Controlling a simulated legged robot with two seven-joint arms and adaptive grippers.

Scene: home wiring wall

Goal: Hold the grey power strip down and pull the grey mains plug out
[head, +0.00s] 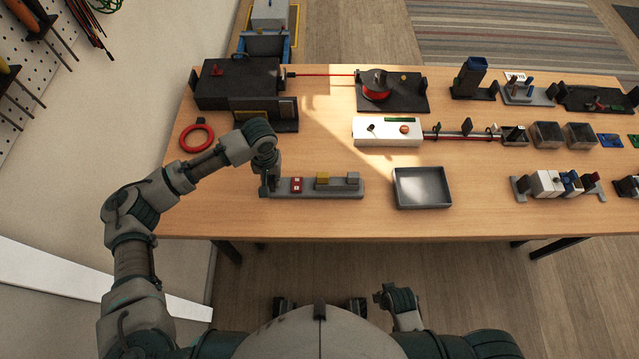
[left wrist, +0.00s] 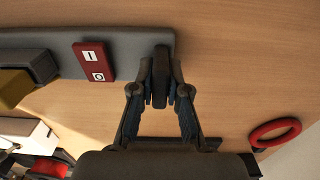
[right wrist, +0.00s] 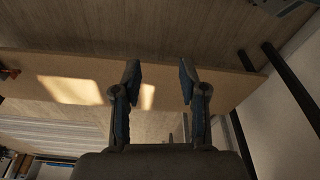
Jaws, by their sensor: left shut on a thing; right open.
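The grey power strip (head: 338,191) lies near the front edge of the table. It carries a red switch (head: 297,185), a yellow plug (head: 322,179) and the grey mains plug (head: 353,177) near its right end. My left gripper (head: 267,188) is at the strip's left end. In the left wrist view its fingers (left wrist: 160,88) are shut on a dark upright tab (left wrist: 161,70) at that end. The grey plug sits in the strip, with no gripper touching it. My right gripper (right wrist: 161,72) is open and empty, away from the strip.
A grey metal tray (head: 422,204) stands right of the strip. A white box (head: 388,132) with a rod lies behind it. A red ring (head: 197,138) is at the left, beside a black box (head: 238,84). Bare table lies between strip and tray.

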